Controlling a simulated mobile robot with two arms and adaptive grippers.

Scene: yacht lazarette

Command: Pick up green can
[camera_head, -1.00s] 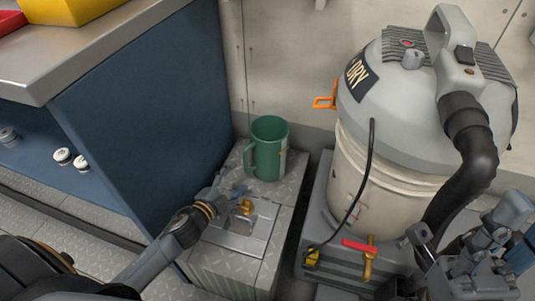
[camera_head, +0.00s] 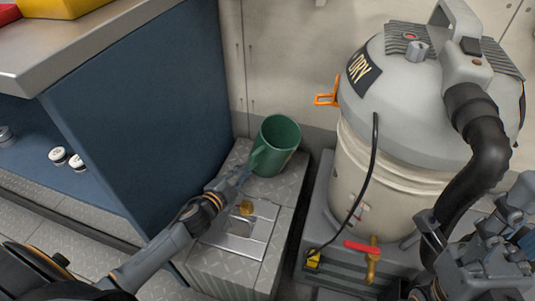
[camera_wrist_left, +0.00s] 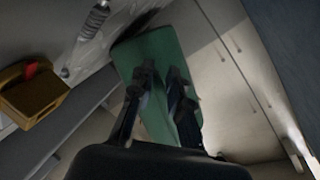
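The green can (camera_head: 276,148), mug-shaped with a side handle, is at the back of a grey diamond-plate box (camera_head: 231,262). It leans a little to the right; I cannot tell whether its base still touches the box. My left gripper (camera_head: 241,173) is at its handle, with the fingers drawn together there. In the left wrist view the two fingers (camera_wrist_left: 162,88) lie close before the green can (camera_wrist_left: 155,52), and the grip itself is partly hidden. My right gripper (camera_head: 475,222) is at the lower right, fingers apart and empty.
A grey and cream wet/dry vacuum (camera_head: 395,125) with a black hose stands right of the can. A blue cabinet side (camera_head: 140,105) rises on the left, and a pale wall (camera_head: 295,65) is close behind. An orange clip (camera_head: 326,99) hangs by the vacuum.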

